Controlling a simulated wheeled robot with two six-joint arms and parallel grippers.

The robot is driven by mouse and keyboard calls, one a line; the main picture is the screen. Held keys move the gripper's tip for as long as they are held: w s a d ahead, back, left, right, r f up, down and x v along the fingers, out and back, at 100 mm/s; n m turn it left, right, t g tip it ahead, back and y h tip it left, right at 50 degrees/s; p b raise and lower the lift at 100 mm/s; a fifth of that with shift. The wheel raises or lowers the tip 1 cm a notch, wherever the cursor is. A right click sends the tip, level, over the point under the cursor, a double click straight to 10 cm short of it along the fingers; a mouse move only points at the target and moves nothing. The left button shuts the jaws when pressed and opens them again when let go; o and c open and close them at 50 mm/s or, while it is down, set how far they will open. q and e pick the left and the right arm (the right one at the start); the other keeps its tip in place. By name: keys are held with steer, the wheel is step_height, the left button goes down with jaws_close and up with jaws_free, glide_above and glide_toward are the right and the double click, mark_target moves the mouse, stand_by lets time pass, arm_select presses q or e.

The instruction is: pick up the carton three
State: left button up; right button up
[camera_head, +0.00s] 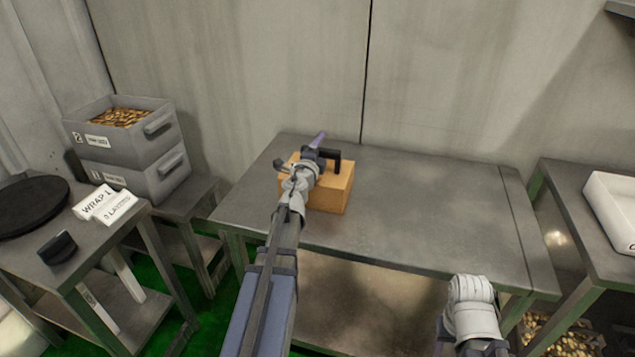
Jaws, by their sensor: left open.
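A brown carton (333,198) sits on the grey metal table (425,205), towards its left half. No number shows on the faces I can see. My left gripper (322,150) is open over the carton's top, and my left wrist hides the carton's left part. I cannot tell whether the fingers touch the carton. My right gripper (486,348) is low at the bottom edge of the view, in front of the table, and is mostly cut off. Its fingers cannot be made out.
Two stacked grey bins (150,185) stand at the left, the top one holding brown pieces. A side table (100,243) holds a black disc (32,205) and white label signs (105,204). A white tray (600,210) is at the right. The table's right half is clear.

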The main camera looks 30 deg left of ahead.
arm_select(q)
jaws_close()
stand_by(0.5)
stand_by(0.9)
